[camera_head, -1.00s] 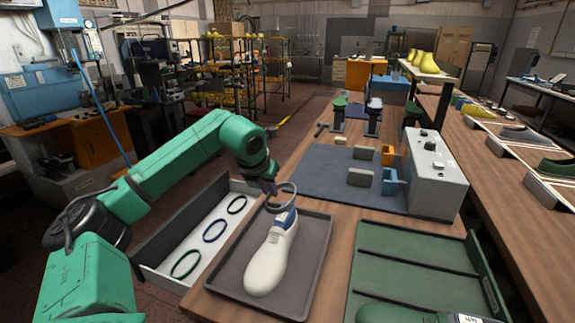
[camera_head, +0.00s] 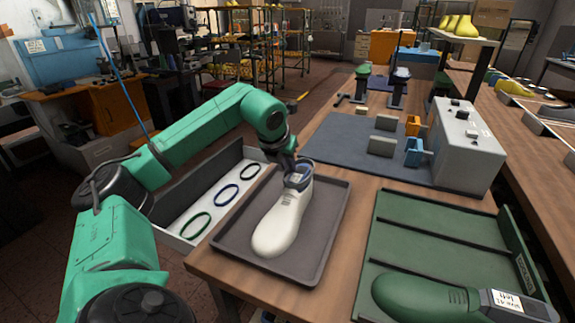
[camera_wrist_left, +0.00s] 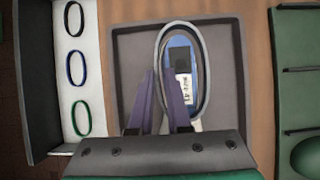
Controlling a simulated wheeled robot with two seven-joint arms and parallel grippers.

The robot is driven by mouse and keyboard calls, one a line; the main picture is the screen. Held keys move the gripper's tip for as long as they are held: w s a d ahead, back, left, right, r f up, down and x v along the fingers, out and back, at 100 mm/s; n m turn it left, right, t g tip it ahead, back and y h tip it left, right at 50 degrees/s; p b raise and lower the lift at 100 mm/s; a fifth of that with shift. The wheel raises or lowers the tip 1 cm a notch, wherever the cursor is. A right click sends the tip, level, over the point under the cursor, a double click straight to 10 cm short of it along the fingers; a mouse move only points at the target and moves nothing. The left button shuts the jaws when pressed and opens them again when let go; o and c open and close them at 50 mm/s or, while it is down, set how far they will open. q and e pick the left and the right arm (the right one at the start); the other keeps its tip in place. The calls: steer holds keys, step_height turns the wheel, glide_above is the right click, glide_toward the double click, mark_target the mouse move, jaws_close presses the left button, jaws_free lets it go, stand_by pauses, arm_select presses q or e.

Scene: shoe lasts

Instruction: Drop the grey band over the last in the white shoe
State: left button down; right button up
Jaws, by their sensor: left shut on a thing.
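The white shoe (camera_head: 278,224) lies on the dark grey tray, heel end away from me. The blue last (camera_head: 297,181) shows in its opening; the left wrist view shows its top (camera_wrist_left: 178,48) with a dark patch and a white label. My left gripper (camera_head: 291,164) is over the heel end, its purple fingers shut on the near-left side of the grey band (camera_wrist_left: 207,70). From above, the oval band encircles the top of the last. I cannot tell whether it is still above the last or around it. My right gripper is out of view.
The grey tray (camera_head: 329,225) stands on the wooden table. To its left, a white bin (camera_head: 172,231) holds a black, a blue and a green band. A grey mat (camera_head: 340,148) lies behind.

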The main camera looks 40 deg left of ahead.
arm_select(q)
steer(key=shift+s+d+f, duration=0.1)
steer(key=shift+s+f, duration=0.05)
steer(key=shift+f, duration=0.2)
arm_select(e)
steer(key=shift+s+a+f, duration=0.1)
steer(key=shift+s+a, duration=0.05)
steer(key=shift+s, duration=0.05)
arm_select(q)
steer(key=c, duration=0.8)
jaws_free()
steer(key=shift+f, duration=0.15)
steer(key=shift+s, duration=0.15)
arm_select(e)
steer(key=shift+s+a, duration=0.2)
arm_select(q)
steer(key=shift+d, duration=0.1)
steer(key=v, duration=1)
steer(key=p+v, duration=0.1)
steer(key=v, duration=0.4)
steer(key=shift+w+r, duration=0.2)
steer(key=shift+r, duration=0.1)
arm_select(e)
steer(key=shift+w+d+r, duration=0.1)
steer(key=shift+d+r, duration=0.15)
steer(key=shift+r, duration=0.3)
arm_select(q)
steer(key=shift+a, duration=0.25)
